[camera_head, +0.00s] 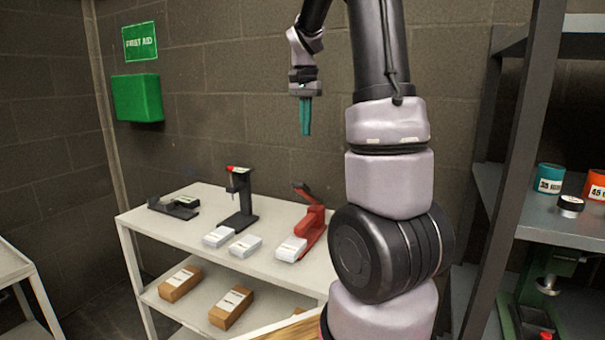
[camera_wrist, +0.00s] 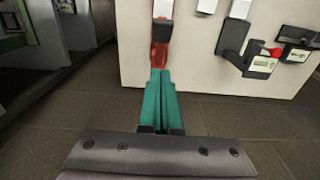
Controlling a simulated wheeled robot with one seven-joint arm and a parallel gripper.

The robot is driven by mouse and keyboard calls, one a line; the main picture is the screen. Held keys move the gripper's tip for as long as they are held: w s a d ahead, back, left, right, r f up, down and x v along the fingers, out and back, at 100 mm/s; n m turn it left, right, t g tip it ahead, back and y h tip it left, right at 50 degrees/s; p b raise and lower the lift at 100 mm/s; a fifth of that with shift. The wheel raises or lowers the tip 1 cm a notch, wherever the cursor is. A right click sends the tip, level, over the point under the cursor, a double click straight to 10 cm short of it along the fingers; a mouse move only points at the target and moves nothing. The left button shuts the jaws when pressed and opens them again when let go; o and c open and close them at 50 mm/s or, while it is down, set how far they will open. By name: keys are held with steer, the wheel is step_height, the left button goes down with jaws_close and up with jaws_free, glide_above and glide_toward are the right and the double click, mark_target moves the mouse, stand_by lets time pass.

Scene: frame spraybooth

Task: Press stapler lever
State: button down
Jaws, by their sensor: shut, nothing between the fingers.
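A red bench stapler (camera_head: 313,226) with a raised dark lever (camera_head: 304,191) stands at the right end of the white table's top. In the wrist view the red stapler (camera_wrist: 159,55) lies just beyond my fingertips in the picture, with its black part on top; its lower end is partly hidden by the fingers. My gripper (camera_head: 305,131) has teal fingers pointing down, shut and empty, high above the table and apart from the stapler. The shut fingers also show in the wrist view (camera_wrist: 160,76).
The white table (camera_head: 170,232) also bears a black upright device (camera_head: 239,200) with a red top, a low black device (camera_head: 173,206) and several white packs (camera_head: 245,246). Brown boxes (camera_head: 231,307) lie on its lower shelf. A dark shelf rack (camera_head: 545,226) stands at right.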

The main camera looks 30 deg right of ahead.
steer(key=shift+f, duration=0.15)
glide_above(308, 194)
steer(key=w, duration=0.1)
step_height(308, 194, down, 9)
steer(key=f, duration=0.1)
steer(key=a+f, duration=0.1)
steer(key=f, duration=0.1)
steer(key=shift+s+a, duration=0.25)
steer(key=shift+s, duration=0.15)
steer(key=shift+s+a+f, duration=0.15)
steer(key=shift+a+f, duration=0.1)
steer(key=shift+f, duration=0.25)
steer(key=shift+f, duration=0.1)
